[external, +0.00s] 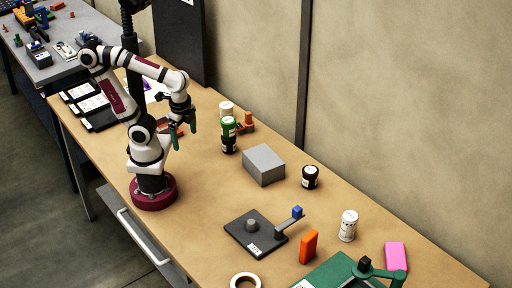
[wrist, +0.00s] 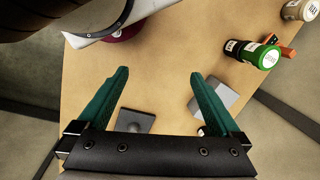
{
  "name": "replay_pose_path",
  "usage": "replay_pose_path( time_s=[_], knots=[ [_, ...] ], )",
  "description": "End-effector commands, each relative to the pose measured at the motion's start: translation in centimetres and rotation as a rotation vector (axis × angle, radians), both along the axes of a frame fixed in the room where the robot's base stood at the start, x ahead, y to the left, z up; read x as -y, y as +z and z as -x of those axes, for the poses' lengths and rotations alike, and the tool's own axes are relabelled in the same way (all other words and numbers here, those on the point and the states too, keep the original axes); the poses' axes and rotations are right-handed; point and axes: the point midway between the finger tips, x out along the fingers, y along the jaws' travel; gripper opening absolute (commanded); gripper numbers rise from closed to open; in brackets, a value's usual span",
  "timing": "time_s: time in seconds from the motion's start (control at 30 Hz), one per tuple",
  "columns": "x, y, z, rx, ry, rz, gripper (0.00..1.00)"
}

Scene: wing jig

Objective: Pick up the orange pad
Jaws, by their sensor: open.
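The orange pad (external: 308,247) is a bright orange block standing on its edge on the wooden table, at the lower right of the external view. I cannot make it out in the wrist view. My gripper (external: 183,132) hangs above the table near my base, well to the upper left of the pad. Its two green fingers are spread wide with nothing between them, as the wrist view also shows (wrist: 159,75).
Near the pad are a dark plate with an arm (external: 255,232), a green fixture (external: 332,272), a pink block (external: 396,256), a white container (external: 348,226) and a white ring (external: 245,280). A grey block (external: 264,164) and green-lidded bottle (external: 228,134) stand between.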

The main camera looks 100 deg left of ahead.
Motion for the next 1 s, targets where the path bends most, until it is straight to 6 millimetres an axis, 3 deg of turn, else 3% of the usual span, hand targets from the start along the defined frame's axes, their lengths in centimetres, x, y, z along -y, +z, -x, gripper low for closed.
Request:
replay_pose_path(
  time_s=[0.17, 0.27, 0.37, 0.4, 0.47, 0.53, 0.63, 0.7, 0.8, 1.0],
  knots=[
    [0.0, 0.0, -0.1, 0.001, 0.0, 0.0, 1.0],
    [0.1, -0.7, -2.3, 0.051, 0.005, 0.0, 1.0],
    [0.6, -2.6, -8.9, 0.207, -0.011, 0.009, 1.0],
    [1.2, -3.6, -12.4, 0.293, -0.034, 0.023, 1.0],
    [2.7, -5.0, -17.3, 0.429, -0.081, 0.066, 1.0],
    [5.4, -6.5, -22.3, 0.579, -0.146, 0.148, 1.0],
    [10.3, -8.3, -27.1, 0.764, -0.226, 0.326, 1.0],
    [13.6, -9.2, -28.7, 0.86, -0.25, 0.466, 1.0],
    [16.8, -9.7, -29.5, 0.951, -0.245, 0.638, 1.0],
    [19.2, -10.0, -30.2, 1.012, -0.215, 0.776, 1.0]
  ],
)
